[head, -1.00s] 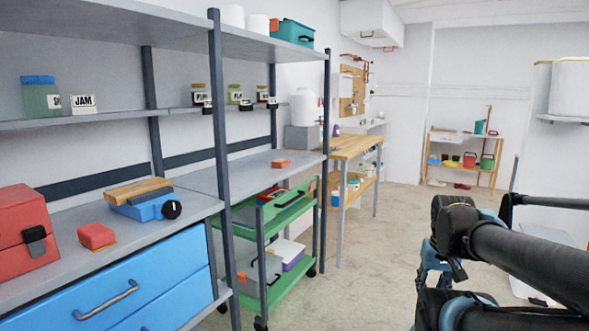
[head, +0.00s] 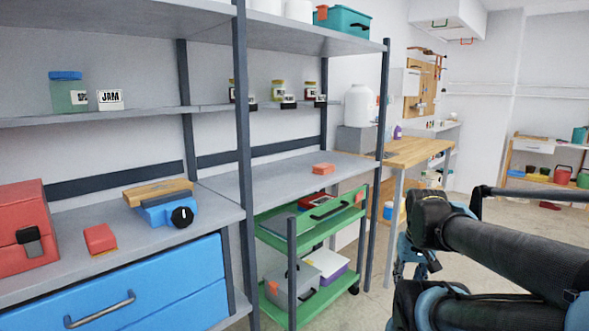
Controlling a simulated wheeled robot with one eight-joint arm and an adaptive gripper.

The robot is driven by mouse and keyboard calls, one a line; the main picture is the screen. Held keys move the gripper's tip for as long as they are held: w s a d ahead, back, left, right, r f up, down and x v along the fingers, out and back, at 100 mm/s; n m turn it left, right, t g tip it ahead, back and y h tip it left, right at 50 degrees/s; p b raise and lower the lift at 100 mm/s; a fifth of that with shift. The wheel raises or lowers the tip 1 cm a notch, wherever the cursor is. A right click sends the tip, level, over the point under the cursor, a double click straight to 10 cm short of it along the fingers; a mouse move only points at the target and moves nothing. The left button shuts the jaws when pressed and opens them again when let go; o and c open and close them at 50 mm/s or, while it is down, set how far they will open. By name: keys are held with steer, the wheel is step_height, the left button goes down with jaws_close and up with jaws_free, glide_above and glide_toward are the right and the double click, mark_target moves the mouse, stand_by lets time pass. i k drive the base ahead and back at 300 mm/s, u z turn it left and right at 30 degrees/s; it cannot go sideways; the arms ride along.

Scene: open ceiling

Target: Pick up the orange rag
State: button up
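No thing here is clearly a rag. A small orange-red folded-looking block (head: 323,168) lies on the right-hand grey shelf. A redder block (head: 100,238) with an orange-yellow lower edge lies on the left counter beside the red toolbox. A small orange patch (head: 322,13) shows on the teal box on the top shelf. I cannot tell which of these, if any, is the orange rag. My arm reaches in from the right, well apart from the shelves. My gripper's fingertips cannot be made out.
A red toolbox (head: 25,228) and a blue device (head: 168,210) with a wooden top stand on the left counter, above blue drawers (head: 165,290). A green trolley (head: 318,222) stands under the right-hand shelf. A wooden workbench (head: 420,150) is behind. Floor shows around my arm.

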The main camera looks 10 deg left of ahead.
mark_target(323, 168)
steer(key=u, duration=0.15)
steer(key=i, duration=0.95)
steer(key=z, duration=0.05)
